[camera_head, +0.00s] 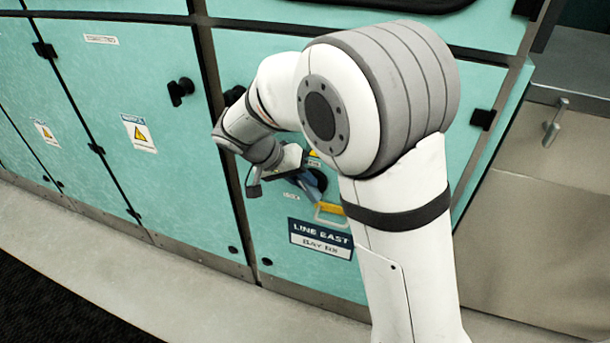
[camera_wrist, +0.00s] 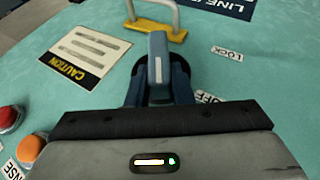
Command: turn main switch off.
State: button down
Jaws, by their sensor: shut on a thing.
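The main switch (camera_wrist: 158,50) has a blue-grey handle with a pale stripe on a round black base, mounted on a teal cabinet door. In the wrist view the handle points up the picture towards a yellow and grey hasp. My gripper (camera_wrist: 158,84) is shut on the handle, one dark finger on each side. An OFF label (camera_wrist: 209,98) is partly hidden right of the fingers, and a LOCK label (camera_wrist: 227,53) is at upper right.
A yellow hasp (camera_wrist: 160,29) stands out close beyond the handle. A caution plate (camera_wrist: 85,50) is at left, with red (camera_wrist: 8,118) and orange (camera_wrist: 30,148) buttons below it. In the head view a black door knob (camera_head: 180,91) sticks out at left.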

jog(key=h+p, duration=0.1)
jog(key=h, duration=0.1)
jog(key=n+h, duration=0.1)
jog(key=h, duration=0.1)
jog(key=a+f+g+h+p, duration=0.1)
jog(key=h, duration=0.1)
jog(key=shift+w+a+f+p, duration=0.1)
jog(key=shift+w+p, duration=0.1)
jog(key=shift+p, duration=0.15)
jog(key=shift+f+n+h+p, duration=0.3)
jog(key=shift+n+h, duration=0.25)
jog(key=shift+h, duration=0.6)
jog(key=shift+f+n+h+p, duration=0.2)
jog(key=shift+f+n+h, duration=0.25)
jog(key=shift+h, duration=0.7)
jog(key=shift+r, duration=0.1)
jog(key=c, duration=1.3)
grip_release()
jog(key=shift+a, duration=0.15)
jog(key=a+p, duration=0.5)
jog(key=a, duration=0.2)
jog(key=shift+s+a, duration=0.1)
jog(key=shift+a, duration=0.2)
